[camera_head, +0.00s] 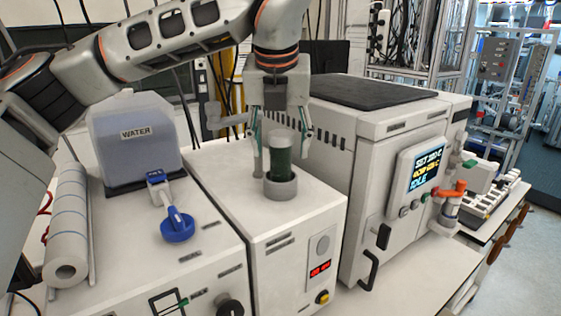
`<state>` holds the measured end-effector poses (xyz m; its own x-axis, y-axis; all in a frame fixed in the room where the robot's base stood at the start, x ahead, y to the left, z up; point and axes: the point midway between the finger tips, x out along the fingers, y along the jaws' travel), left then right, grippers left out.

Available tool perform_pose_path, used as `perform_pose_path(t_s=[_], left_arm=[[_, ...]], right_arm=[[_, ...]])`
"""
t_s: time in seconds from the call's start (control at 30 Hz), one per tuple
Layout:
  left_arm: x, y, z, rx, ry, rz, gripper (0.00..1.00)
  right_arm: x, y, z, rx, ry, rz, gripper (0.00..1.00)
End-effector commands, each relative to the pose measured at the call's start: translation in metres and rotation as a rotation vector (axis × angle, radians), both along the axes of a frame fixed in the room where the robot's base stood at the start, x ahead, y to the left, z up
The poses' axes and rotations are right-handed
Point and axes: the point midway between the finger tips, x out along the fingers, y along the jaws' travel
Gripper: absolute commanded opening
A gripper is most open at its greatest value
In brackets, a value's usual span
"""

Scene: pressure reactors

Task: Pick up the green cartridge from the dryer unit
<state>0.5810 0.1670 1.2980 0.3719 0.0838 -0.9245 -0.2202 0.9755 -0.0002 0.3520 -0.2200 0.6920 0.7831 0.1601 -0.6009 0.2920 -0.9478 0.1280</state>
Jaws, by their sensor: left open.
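The green cartridge (281,157) stands upright in a round grey holder (281,187) on top of the white dryer unit (232,200). It has a pale cap and a dark green body; its lower end is hidden in the holder. My left gripper (281,150) points down from above, with its fingers apart on either side of the cartridge's upper part. The fingertips appear close to the cartridge; whether they touch it cannot be told. My right gripper is not in view.
A water container (133,143) and a blue-ended tool (177,227) are on the unit to the left, beside a paper roll (68,225). A larger white machine (375,135) with a display stands close on the right. A rack (485,205) is further right.

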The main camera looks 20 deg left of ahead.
Motion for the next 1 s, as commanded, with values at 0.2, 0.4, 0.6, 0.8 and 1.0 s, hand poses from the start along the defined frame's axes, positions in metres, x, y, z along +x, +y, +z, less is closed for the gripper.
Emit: perform_pose_path(t_s=[0.2,0.4,0.6,0.8,1.0], left_arm=[[0.001,0.0,-0.001,-0.001,-0.001,0.0,0.54],[0.001,0.0,-0.001,-0.001,-0.001,0.0,0.1],[0.001,0.0,-0.001,0.0,-0.002,0.0,0.06],[0.001,0.0,0.002,-0.001,-0.003,0.001,0.06],[0.001,0.0,0.02,0.0,-0.004,0.001,0.06]], right_arm=[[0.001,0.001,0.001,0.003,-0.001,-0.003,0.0],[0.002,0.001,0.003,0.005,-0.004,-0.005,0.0],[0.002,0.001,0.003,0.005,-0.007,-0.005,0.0],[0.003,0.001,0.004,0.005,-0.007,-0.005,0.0],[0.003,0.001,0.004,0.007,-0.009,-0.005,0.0]])
